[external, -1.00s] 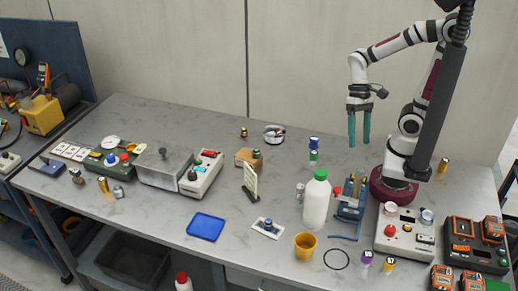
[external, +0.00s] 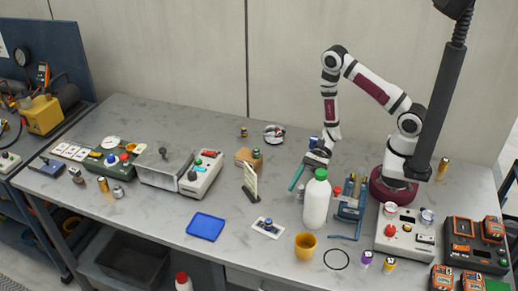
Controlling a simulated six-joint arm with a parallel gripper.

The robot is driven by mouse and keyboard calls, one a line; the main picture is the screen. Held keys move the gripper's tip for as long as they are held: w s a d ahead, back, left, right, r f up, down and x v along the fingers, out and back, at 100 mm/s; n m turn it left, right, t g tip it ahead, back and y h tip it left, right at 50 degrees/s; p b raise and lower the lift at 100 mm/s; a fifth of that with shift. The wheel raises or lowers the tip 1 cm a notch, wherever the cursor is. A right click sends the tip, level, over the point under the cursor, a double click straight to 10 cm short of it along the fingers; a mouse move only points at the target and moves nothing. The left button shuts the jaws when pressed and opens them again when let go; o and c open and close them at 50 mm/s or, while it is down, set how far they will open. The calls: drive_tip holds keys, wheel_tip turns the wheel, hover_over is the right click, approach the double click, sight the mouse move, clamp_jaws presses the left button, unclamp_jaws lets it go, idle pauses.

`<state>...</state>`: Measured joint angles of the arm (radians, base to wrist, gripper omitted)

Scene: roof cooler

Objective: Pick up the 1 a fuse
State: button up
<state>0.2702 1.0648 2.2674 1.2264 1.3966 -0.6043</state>
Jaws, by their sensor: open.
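Several small cylinders that could be fuses stand about, but their markings are too small to read, so I cannot tell which is the 1 A fuse. A silver cylinder (external: 301,192) stands just left of the white bottle (external: 317,203). A blue rack (external: 350,208) right of the bottle holds several upright cylinders. A purple-topped one (external: 366,259) and a yellow one (external: 389,265) stand at the front right. My gripper (external: 304,178) is open and tilted, its teal fingers pointing down-left, close to the silver cylinder and bottle. The bottle partly hides the gripper's right side.
A card stand (external: 250,184) is left of my gripper. A control box (external: 405,232) stands right.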

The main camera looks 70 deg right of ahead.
sight(298, 198)
drive_tip(key=x, duration=0.5)
drive_tip(key=shift+s+a+r, duration=0.1)
drive_tip(key=shift+s+a, duration=0.05)
drive_tip(key=shift+a, duration=0.35)
clamp_jaws()
